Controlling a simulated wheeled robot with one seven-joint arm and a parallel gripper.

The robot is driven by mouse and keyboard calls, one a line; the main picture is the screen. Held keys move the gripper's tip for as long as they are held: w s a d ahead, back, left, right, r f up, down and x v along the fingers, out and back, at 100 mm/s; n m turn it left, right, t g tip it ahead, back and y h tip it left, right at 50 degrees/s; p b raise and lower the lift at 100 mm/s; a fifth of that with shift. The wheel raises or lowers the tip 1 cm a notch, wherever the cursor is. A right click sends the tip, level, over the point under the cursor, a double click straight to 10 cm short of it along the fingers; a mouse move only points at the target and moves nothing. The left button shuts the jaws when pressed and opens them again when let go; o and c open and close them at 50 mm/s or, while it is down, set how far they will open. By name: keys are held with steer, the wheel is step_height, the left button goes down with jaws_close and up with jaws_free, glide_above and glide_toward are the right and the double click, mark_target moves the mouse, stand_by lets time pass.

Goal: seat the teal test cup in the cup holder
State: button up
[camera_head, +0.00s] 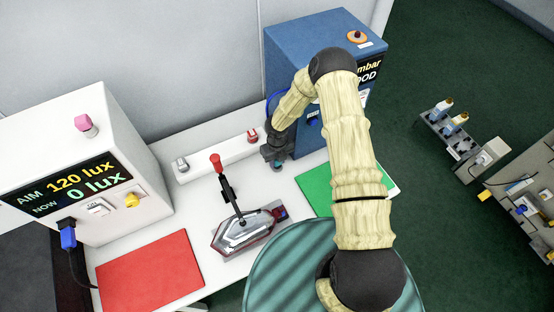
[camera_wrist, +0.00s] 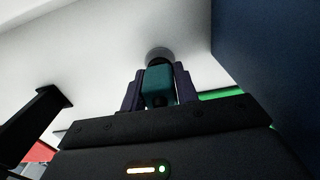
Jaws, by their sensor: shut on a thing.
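The teal test cup (camera_wrist: 158,84) is between the two fingers of my gripper (camera_wrist: 159,92) in the wrist view, with a dark grey round shape just beyond it. My gripper (camera_head: 276,163) is shut on the cup. In the head view it hangs over the white bench, at the front left of the blue cabinet; only a small teal bit of the cup (camera_head: 278,168) shows below it. A white rail lies left of the gripper, with a grey fitting (camera_head: 182,164) and a red fitting (camera_head: 252,136). I cannot tell which thing is the cup holder.
The blue cabinet (camera_head: 285,52) stands close to my gripper. A tail lamp (camera_head: 242,234) with a black, red-topped lever (camera_head: 217,163) is in front. A green mat (camera_head: 314,190) lies right, a red mat (camera_head: 150,272) left. A white lux meter box (camera_head: 60,150) stands at left.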

steer(key=shift+f, duration=0.3)
steer(key=shift+f+b, duration=0.35)
steer(key=shift+b, duration=0.1)
steer(key=shift+f, duration=0.15)
steer(key=o, duration=1.1)
steer(key=shift+c, duration=0.2)
step_height(320, 180, up, 18)
steer(key=b, duration=0.2)
steer(key=shift+f+b, duration=0.2)
steer(key=shift+b, duration=0.1)
